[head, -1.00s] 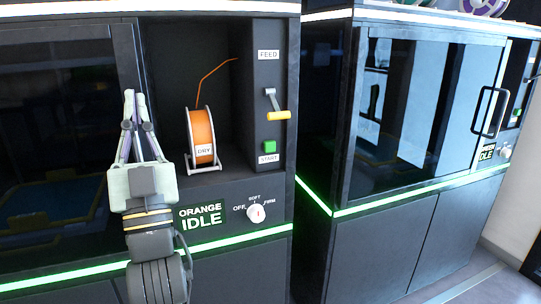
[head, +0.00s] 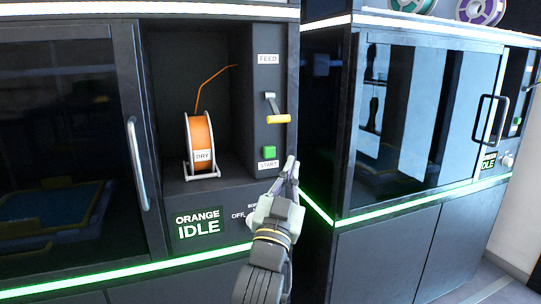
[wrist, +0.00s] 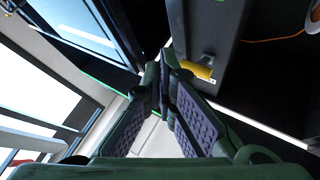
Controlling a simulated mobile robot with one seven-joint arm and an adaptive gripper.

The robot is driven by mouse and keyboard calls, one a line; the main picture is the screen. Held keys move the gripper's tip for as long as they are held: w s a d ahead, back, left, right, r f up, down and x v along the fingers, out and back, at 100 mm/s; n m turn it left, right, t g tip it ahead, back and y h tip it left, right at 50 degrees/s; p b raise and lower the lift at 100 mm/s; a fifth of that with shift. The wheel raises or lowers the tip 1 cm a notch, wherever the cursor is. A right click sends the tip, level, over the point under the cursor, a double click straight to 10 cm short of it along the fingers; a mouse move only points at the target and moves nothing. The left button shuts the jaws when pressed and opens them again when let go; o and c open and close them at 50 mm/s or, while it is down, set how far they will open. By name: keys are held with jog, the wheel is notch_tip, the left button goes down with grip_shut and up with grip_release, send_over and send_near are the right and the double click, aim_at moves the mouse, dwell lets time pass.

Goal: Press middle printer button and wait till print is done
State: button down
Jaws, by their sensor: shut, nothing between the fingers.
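The printer (head: 225,205) in front of me has a panel reading ORANGE IDLE (head: 198,222). Its green START button (head: 269,152) is on the right-hand panel, below the FEED lever with a yellow handle (head: 278,119). That handle also shows in the wrist view (wrist: 198,71). My gripper (head: 289,170) is shut and empty, just below and right of the START button, apart from it as far as I can tell. My gripper and wrist hide most of the OFF/SOFT/FIRM knob. The green button does not show clearly in the wrist view.
An orange spool (head: 201,141) marked DRY stands in the open bay. A glass door with a vertical handle (head: 138,165) is left of it. A second printer (head: 420,130), also with an IDLE panel, stands to the right.

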aim_at(272, 156)
jog(key=shift+w, duration=0.1)
jog(key=shift+w+a, duration=0.45)
jog(key=shift+w, duration=0.9)
jog(key=shift+w+a, duration=0.5)
jog(key=shift+w, duration=0.9)
jog(key=shift+w+a, duration=0.45)
jog(key=shift+w, duration=0.9)
jog(key=shift+w, duration=0.1)
jog(key=shift+w+a+b, duration=0.15)
jog(key=shift+w+b, duration=0.15)
jog(key=shift+b, duration=0.05)
jog(key=shift+w+a, duration=0.15)
jog(key=shift+w, duration=0.35)
jog(key=shift+s, duration=0.15)
jog(key=shift+s+d, duration=0.3)
jog(key=shift+s, duration=0.45)
jog(key=shift+s, duration=0.1)
